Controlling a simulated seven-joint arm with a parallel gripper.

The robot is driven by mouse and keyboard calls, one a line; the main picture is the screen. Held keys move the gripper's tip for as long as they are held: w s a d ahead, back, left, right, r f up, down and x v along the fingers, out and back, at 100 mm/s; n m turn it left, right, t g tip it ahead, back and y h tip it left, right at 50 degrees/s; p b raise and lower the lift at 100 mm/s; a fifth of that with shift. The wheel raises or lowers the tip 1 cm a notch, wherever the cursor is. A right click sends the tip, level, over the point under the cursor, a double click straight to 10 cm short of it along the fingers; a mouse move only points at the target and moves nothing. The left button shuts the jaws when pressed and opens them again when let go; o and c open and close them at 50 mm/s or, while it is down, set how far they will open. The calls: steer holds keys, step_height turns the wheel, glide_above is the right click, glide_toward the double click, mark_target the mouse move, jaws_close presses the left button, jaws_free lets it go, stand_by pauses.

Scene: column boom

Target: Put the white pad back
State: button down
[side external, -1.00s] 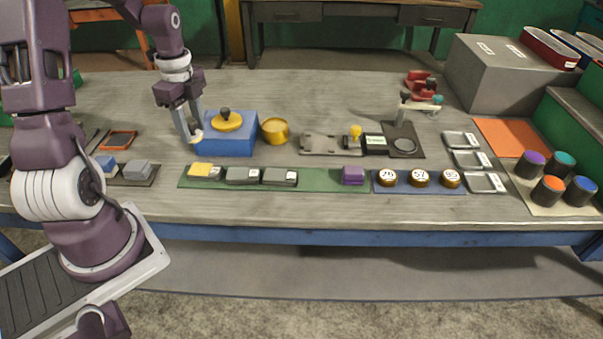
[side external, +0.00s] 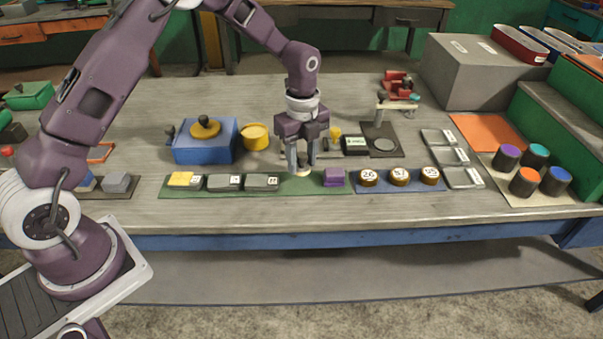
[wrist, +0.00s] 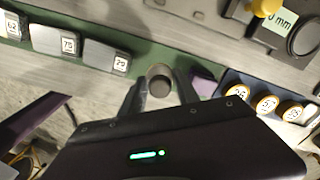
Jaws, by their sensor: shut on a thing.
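My gripper (side external: 302,168) points down and is shut on the white pad (side external: 302,175), a small pale round piece. In the wrist view the pad (wrist: 160,80) shows between the fingertips as a greyish knob with a pale rim. It is over the green strip (side external: 297,190), in the gap between the third grey block (side external: 262,182) and the purple block (side external: 334,177). I cannot tell whether the pad touches the strip.
A yellow-topped block (side external: 185,179) and another grey block (side external: 224,182) sit left on the strip. Numbered round pieces (side external: 399,175) stand to the right. A blue box (side external: 205,148) and yellow tin (side external: 255,137) are behind left. A grey fixture stands close behind the gripper.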

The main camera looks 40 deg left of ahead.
mark_target(301, 167)
steer(key=shift+f, duration=1.95)
steer(key=c, duration=0.9)
jaws_free()
steer(key=shift+f, duration=0.1)
